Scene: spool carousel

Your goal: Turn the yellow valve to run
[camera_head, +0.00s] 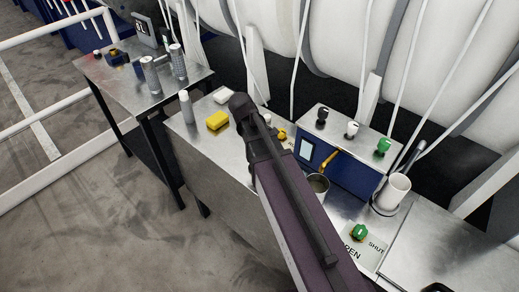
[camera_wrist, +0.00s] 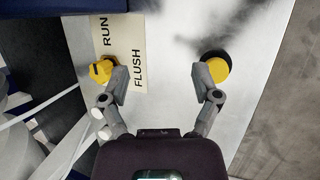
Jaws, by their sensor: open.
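The yellow valve (camera_wrist: 101,71) shows in the wrist view at the left end of a cream label plate (camera_wrist: 130,45) marked RUN and FLUSH. I cannot tell for sure which word its handle points at. My gripper (camera_wrist: 160,82) is open and empty, above the pale bench top. Its left finger is just right of the valve, apart or barely touching. Its right finger is by a second yellow rounded thing (camera_wrist: 218,69) with a dark edge. In the head view a small yellow part (camera_head: 282,133) shows beside my arm, which hides most of that spot and the gripper.
A blue unit (camera_head: 352,172) with black, white and green knobs stands right of my arm. A metal cup (camera_head: 318,184), a white mug (camera_head: 393,193) and a green valve (camera_head: 359,232) are nearby.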

